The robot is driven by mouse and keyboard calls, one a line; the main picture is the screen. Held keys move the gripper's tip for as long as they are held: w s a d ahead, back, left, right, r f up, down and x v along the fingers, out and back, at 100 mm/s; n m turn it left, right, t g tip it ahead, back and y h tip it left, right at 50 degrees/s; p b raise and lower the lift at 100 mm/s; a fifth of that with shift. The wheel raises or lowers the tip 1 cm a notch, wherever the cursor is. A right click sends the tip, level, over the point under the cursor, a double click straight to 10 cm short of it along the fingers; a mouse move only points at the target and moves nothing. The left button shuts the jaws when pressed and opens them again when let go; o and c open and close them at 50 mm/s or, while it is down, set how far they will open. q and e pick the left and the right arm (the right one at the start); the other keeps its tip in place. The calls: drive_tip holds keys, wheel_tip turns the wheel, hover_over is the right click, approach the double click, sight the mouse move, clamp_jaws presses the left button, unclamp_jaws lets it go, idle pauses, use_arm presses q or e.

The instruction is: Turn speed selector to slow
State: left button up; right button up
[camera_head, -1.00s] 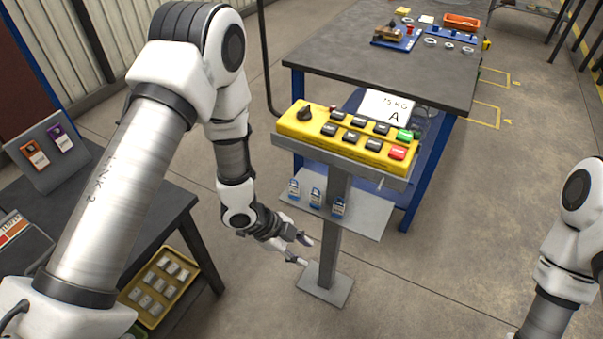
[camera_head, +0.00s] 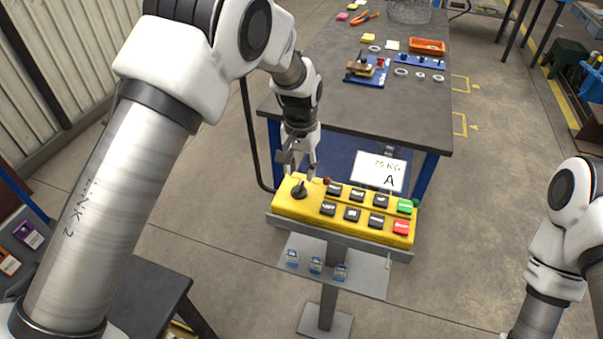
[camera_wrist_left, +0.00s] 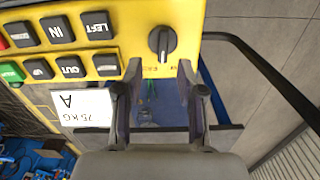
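The speed selector (camera_head: 300,190) is a black rotary knob at the left end of the yellow control box (camera_head: 343,229). In the left wrist view the knob (camera_wrist_left: 162,42) has a light pointer line towards the lower edge of the picture. Small lettering beside it is partly hidden and too small to read surely. My left gripper (camera_head: 299,176) is open and empty just above and behind the knob. In the left wrist view its fingertips (camera_wrist_left: 159,66) are spread apart, with the knob just beyond the gap, apparently not touched. My right gripper is out of view; only its arm shows at the right.
Several black buttons, a green button (camera_head: 404,206) and a red button (camera_head: 401,227) sit on the box beside the knob. A white card (camera_head: 379,172) marked 75 KG A stands behind it. Padlocks (camera_head: 316,265) rest on the shelf below. A workbench (camera_head: 412,110) stands behind.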

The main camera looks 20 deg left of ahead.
sight(298, 187)
use_arm(q)
drive_tip(key=shift+s+a+f+p, duration=0.25)
drive_tip(key=shift+s+f, duration=0.3)
drive_tip(key=shift+s+a+f+p, duration=0.2)
drive_tip(key=shift+s+f+p, duration=0.05)
drive_tip(key=shift+s+f, duration=0.3)
drive_tip(key=f, duration=0.2)
drive_tip(key=w+f, duration=0.1)
drive_tip(key=shift+w+d, duration=0.1)
drive_tip(key=shift+d, duration=0.15)
drive_tip(key=shift+w+f, duration=0.1)
drive_tip(key=shift+c, duration=0.3)
drive_tip(key=shift+s+a+r, duration=0.1)
drive_tip(key=shift+s+r, duration=0.15)
drive_tip(key=shift+s, duration=0.15)
clamp_jaws()
drive_tip(key=shift+w, duration=0.1)
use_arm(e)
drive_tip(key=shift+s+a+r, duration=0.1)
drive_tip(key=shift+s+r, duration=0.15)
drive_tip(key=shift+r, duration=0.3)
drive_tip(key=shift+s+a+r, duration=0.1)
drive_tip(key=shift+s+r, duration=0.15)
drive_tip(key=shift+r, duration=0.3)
